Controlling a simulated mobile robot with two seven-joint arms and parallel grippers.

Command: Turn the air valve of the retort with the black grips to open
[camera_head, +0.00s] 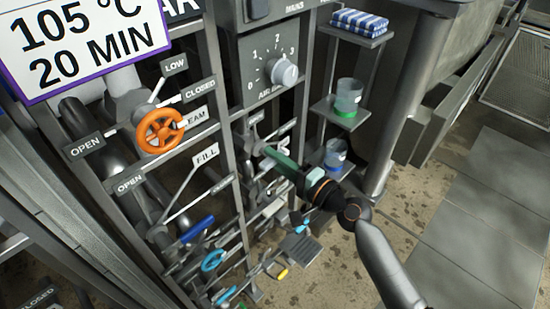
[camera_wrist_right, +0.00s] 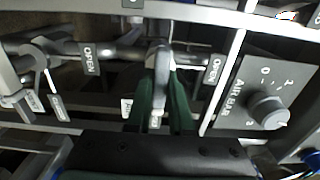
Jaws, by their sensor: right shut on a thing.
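My right gripper (camera_head: 270,153) comes in from the right at the pipe rack, beside the air dial panel. In the right wrist view its green fingers (camera_wrist_right: 160,88) are closed around a grey valve handle (camera_wrist_right: 158,58). This handle sits on a horizontal pipe (camera_wrist_right: 118,54) between two OPEN labels (camera_wrist_right: 88,58). In the head view the fingers and dark gripper body hide most of this valve. I cannot make out black grips on the handle. My left gripper is not in view.
The air bar dial (camera_head: 284,72) is just above my gripper; its knob shows in the wrist view (camera_wrist_right: 268,110). An orange handwheel (camera_head: 160,131) and a blue lever (camera_head: 197,229) are to the left. Shelves with a green-based beaker (camera_head: 348,97) stand close on the right.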

